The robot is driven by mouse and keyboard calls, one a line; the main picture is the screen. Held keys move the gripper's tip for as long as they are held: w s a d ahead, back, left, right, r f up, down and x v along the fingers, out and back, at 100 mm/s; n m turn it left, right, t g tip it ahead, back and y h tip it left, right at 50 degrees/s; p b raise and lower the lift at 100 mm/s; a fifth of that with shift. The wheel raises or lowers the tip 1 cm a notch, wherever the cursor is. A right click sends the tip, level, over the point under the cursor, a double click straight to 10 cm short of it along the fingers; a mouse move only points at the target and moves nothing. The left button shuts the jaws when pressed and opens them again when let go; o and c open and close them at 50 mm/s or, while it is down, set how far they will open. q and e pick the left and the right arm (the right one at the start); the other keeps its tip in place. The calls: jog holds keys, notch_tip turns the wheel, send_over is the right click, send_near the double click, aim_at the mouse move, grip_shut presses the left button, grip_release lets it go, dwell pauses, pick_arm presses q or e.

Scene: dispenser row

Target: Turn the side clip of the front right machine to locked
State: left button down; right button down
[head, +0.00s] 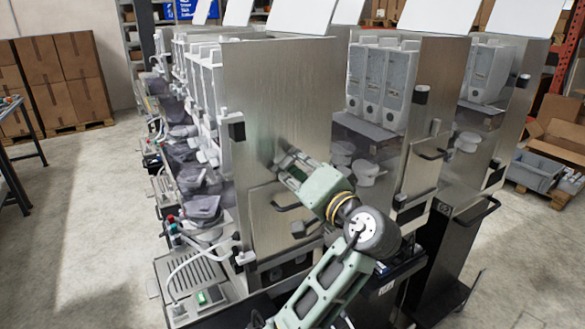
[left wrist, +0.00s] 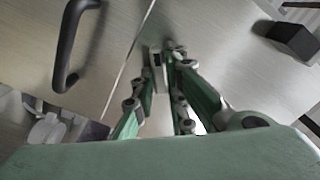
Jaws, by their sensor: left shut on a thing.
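The front machine (head: 275,90) shows its brushed steel side panel in the middle of the head view. My left gripper (head: 284,163) reaches the panel just above the small side door. My right gripper is not in view.
A side door with a black handle (head: 287,206) lies below the gripper; the handle also shows in the wrist view (left wrist: 66,50). Another machine (head: 435,90) stands close on the right. Floor at left is clear.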

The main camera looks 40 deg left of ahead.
aim_at(286, 120)
pick_arm(q)
jog(key=shift+f+b, duration=0.2)
jog(key=shift+b, duration=0.3)
jog(key=shift+w+d+f+n+b, duration=0.1)
jog(key=shift+n+b, duration=1.65)
jog(key=shift+b, duration=0.9)
jog(key=shift+w+n+b, duration=0.1)
jog(key=shift+n+b, duration=1.65)
jog(key=shift+b, duration=0.85)
jog(key=c, duration=1.8)
grip_release()
jog(key=shift+d, duration=0.1)
jog(key=shift+o, duration=0.2)
jog(key=shift+r, duration=0.3)
notch_tip(286, 120, up, 10)
jog(key=shift+f, duration=0.2)
